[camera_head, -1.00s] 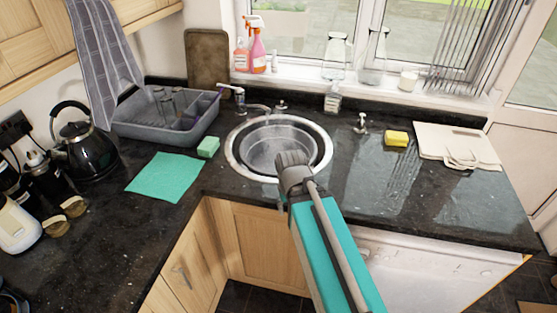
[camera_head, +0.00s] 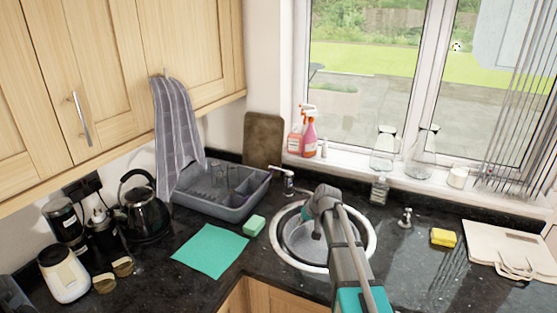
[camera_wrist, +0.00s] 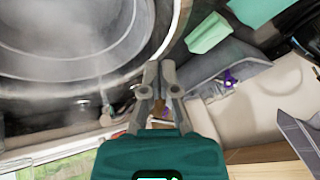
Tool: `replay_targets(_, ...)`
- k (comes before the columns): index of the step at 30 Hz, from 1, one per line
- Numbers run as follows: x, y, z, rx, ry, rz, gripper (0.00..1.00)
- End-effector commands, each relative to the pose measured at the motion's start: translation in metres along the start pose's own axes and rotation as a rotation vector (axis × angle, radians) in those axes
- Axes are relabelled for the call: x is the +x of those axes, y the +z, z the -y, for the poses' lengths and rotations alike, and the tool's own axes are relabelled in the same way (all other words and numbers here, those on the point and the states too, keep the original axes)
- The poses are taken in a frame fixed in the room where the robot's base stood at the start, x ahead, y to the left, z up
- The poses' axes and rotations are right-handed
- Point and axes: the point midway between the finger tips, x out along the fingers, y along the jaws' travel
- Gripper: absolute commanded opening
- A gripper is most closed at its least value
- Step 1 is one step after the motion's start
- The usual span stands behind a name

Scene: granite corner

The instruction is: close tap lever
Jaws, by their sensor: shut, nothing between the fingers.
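The tap lever (camera_head: 281,171) is a pale handle on top of a chrome tap (camera_head: 289,186) behind the sink's left side in the head view. The round steel sink (camera_head: 368,243) has standing room around its rim. My gripper (camera_head: 310,220) is over the sink, to the right of and nearer than the tap, and appears apart from the lever. It covers part of the bowl and the area beside the spout. In the wrist view my gripper (camera_wrist: 158,72) has its fingers together and empty, beside the sink rim (camera_wrist: 168,30). I cannot make out the lever there.
A grey dish rack (camera_head: 235,213) stands left of the tap, with a green sponge (camera_head: 253,226) and teal cloth (camera_head: 210,250) nearer. A soap bottle (camera_head: 379,190) and small chrome fitting (camera_head: 405,217) stand behind and right of the sink. Spray bottles (camera_head: 309,137) are on the sill.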

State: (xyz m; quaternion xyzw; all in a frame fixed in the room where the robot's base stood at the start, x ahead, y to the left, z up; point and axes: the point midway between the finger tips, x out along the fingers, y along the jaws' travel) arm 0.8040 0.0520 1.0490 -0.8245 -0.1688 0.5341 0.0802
Motion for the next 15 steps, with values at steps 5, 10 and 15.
replay_targets(5, -0.004, -0.123, 0.003, -0.011, -0.091, -0.172, 0.00)
replay_targets(10, -0.011, -0.215, 0.001, -0.008, -0.151, -0.328, 0.00)
replay_targets(15, -0.018, -0.273, -0.004, 0.004, -0.182, -0.435, 0.00)
